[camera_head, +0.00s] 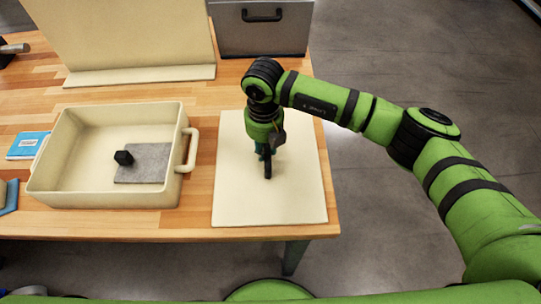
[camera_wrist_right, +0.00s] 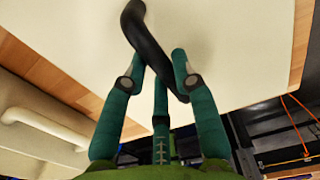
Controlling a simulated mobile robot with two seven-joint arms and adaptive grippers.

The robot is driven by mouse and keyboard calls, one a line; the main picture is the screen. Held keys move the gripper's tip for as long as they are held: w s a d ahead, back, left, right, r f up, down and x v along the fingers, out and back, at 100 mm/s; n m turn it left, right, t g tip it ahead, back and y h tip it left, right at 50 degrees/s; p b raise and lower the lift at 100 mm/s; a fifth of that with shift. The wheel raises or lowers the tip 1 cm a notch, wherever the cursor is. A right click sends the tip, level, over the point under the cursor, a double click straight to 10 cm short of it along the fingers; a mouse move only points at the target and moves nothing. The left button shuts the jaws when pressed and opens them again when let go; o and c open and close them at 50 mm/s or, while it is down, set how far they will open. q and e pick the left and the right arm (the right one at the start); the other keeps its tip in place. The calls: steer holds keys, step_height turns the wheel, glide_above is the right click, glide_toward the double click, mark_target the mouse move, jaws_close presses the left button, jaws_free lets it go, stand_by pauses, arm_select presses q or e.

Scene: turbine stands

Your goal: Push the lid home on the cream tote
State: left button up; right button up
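The cream tote (camera_head: 105,193) is an open, shallow box with a side handle, left of centre on the table. Its top is uncovered. A flat cream panel with a black bar handle, which looks like the lid (camera_head: 297,200), lies to its right, apart from it. My right gripper (camera_head: 264,152) is over the panel, at the handle (camera_head: 268,168). In the right wrist view, the teal fingers (camera_wrist_right: 160,62) stand on both sides of the black handle (camera_wrist_right: 145,38); whether they are clamped on it is unclear. My left gripper is out of view.
Inside the tote lie a grey square pad (camera_head: 150,165) and a small black block (camera_head: 124,157). A blue booklet (camera_head: 27,146) lies to its left. A large cream panel (camera_head: 130,35) and a grey case (camera_head: 262,35) stand behind. The table's right edge is close to the lid.

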mark_target(265, 148)
jaws_close()
steer(key=shift+r+p, duration=0.5)
steer(key=shift+r, duration=0.3)
step_height(265, 148, up, 12)
steer(key=p, duration=0.6)
steer(key=shift+f, duration=0.25)
